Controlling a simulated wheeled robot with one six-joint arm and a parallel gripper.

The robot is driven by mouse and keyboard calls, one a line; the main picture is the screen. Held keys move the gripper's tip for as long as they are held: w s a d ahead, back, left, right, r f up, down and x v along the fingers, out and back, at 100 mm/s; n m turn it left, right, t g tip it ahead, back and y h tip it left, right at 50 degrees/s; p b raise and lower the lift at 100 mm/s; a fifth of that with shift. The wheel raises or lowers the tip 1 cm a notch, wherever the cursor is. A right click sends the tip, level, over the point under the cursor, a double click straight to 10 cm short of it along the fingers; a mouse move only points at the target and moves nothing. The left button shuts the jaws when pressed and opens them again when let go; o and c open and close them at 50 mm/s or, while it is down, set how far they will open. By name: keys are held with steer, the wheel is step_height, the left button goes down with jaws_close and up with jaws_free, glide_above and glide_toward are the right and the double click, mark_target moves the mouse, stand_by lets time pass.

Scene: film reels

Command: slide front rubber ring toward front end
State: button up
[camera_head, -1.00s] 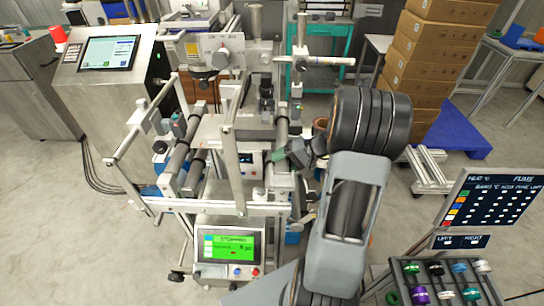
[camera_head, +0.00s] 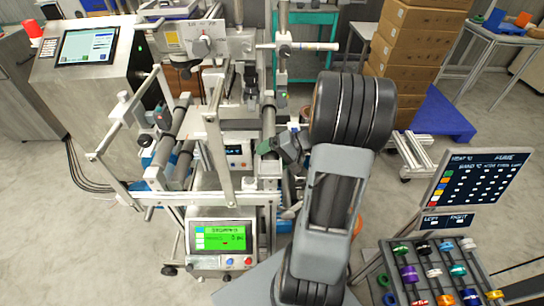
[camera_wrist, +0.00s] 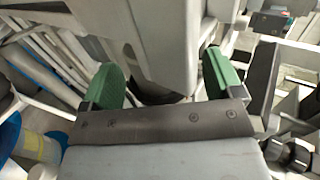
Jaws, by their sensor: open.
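The machine in front of me has dark roller bars, one on the left (camera_head: 180,120) and one on the right (camera_head: 268,118). My gripper (camera_head: 266,147) is at the right bar in the head view, with a green finger showing. In the wrist view my gripper (camera_wrist: 163,78) has its two green fingers well apart. A pale grey machine part lies beyond and between them, with a dark rounded part just below it. I cannot make out a separate front rubber ring; my gripper and arm may hide it.
A green-lit control screen (camera_head: 224,238) is at the machine's front. A tray of coloured spools (camera_head: 430,275) and a dark sign board (camera_head: 487,182) stand at the right. Stacked boxes (camera_head: 408,60) are behind.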

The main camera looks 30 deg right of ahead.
steer(key=v, duration=1.4)
steer(key=shift+f, duration=0.15)
